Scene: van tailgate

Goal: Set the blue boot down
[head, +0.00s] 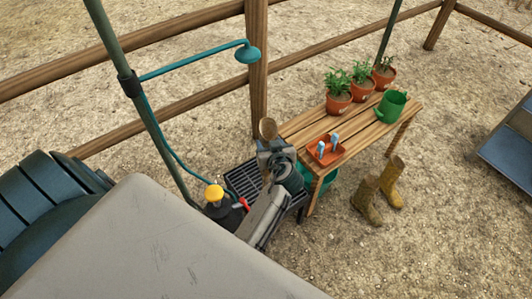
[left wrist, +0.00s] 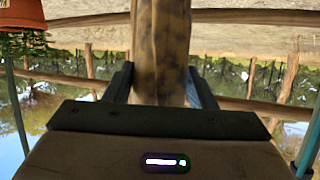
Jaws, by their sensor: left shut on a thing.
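My left gripper (head: 273,150) is shut on a brown, mud-blotched thing (head: 268,128), whose rounded end sticks up past the fingers in the head view. In the left wrist view this thing (left wrist: 160,50) is a tan shaft with dark patches between the two fingers; it does not look blue, and I cannot tell its full shape. The gripper is over the black grate (head: 243,180), beside the left end of the slatted bench. A yellow-brown boot (head: 391,183) and a darker muddy boot (head: 367,200) stand on the ground right of the bench. My right gripper is out of view.
A teal shower pipe (head: 195,62) and green post stand left. Bare ground lies in front right.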

